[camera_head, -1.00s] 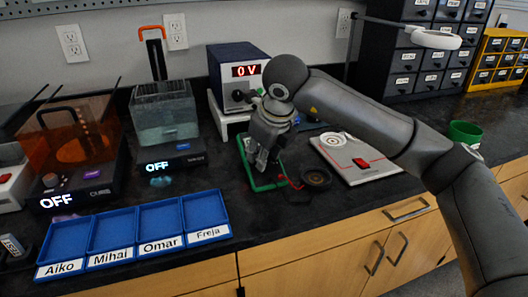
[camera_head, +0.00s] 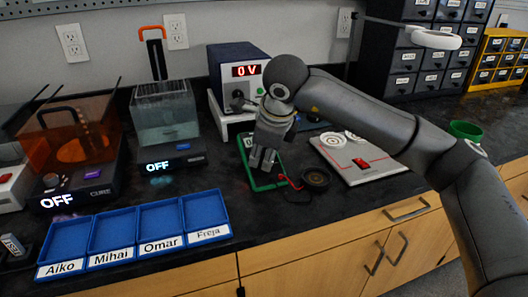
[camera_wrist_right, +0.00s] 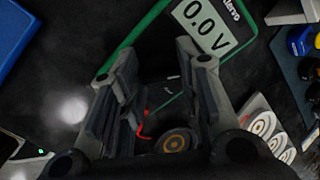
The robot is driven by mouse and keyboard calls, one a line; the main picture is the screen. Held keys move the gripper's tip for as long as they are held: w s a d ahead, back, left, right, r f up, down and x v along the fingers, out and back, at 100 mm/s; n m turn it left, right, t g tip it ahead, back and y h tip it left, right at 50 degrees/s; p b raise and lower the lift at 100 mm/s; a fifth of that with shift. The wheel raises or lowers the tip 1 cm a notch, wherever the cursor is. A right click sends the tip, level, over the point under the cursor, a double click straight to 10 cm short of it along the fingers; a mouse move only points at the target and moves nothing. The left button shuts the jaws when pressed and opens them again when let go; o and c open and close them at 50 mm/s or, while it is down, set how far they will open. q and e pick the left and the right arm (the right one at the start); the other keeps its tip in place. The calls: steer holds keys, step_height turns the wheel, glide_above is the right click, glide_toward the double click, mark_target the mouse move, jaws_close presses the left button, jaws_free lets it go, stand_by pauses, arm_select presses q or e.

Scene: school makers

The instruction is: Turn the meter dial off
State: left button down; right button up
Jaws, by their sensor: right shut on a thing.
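The meter (camera_head: 281,183) lies flat on the dark bench in the head view, with a green rim. In the right wrist view the meter's display (camera_wrist_right: 206,24) reads 0.0 V. My right gripper (camera_head: 263,164) points down over the meter and covers most of its face. In the right wrist view the fingers of my right gripper (camera_wrist_right: 160,85) stand on either side of the meter's dark face. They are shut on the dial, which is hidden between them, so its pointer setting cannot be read. My left gripper is not in view.
A power supply (camera_head: 228,62) reading 0 V stands behind the meter. A round black part (camera_head: 316,180) with a red wire lies close right, beside a light board (camera_head: 362,170). Blue labelled trays (camera_head: 160,222) and machines reading OFF stand left.

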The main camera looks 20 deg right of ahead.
steer(key=n, duration=0.2)
steer(key=shift+n, duration=0.4)
steer(key=n, duration=0.3)
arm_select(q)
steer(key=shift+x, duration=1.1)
arm_select(e)
steer(key=shift+s+n, duration=0.1)
steer(key=shift+n, duration=0.3)
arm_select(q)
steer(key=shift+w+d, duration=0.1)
arm_select(e)
steer(key=o, duration=1)
steer(key=v, duration=1.2)
